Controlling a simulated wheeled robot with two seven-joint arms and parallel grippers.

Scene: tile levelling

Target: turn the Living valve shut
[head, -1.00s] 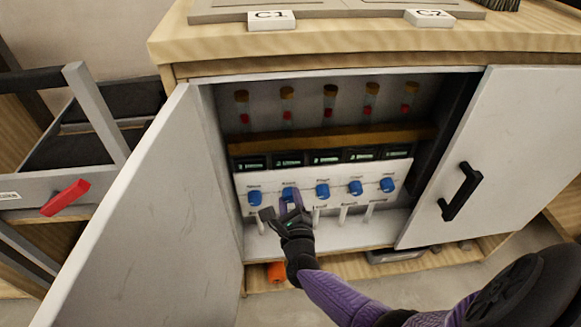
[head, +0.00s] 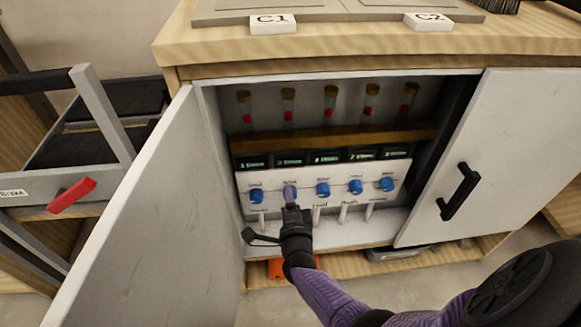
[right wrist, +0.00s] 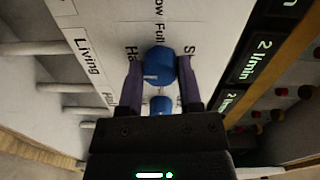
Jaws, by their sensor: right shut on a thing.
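A row of several blue valve knobs sits on a white panel (head: 405,167) inside the open cabinet. My right gripper (head: 290,192) is at the second knob from the left and mostly hides it. In the right wrist view my right gripper (right wrist: 160,70) has one purple finger on each side of a blue knob (right wrist: 158,65) and is shut on it. The knob has a small white mark. A label reading "Living" (right wrist: 88,57) is on the panel beside this knob. Another blue knob (right wrist: 160,104) is partly hidden behind the gripper. My left gripper is not in view.
The left cabinet door (head: 150,220) and right door (head: 500,150) stand open on either side. Small green displays (head: 326,157) and capped tubes with red floats (head: 330,105) are above the knobs. White pipes (head: 343,212) stick out below. A red lever (head: 72,195) is far left.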

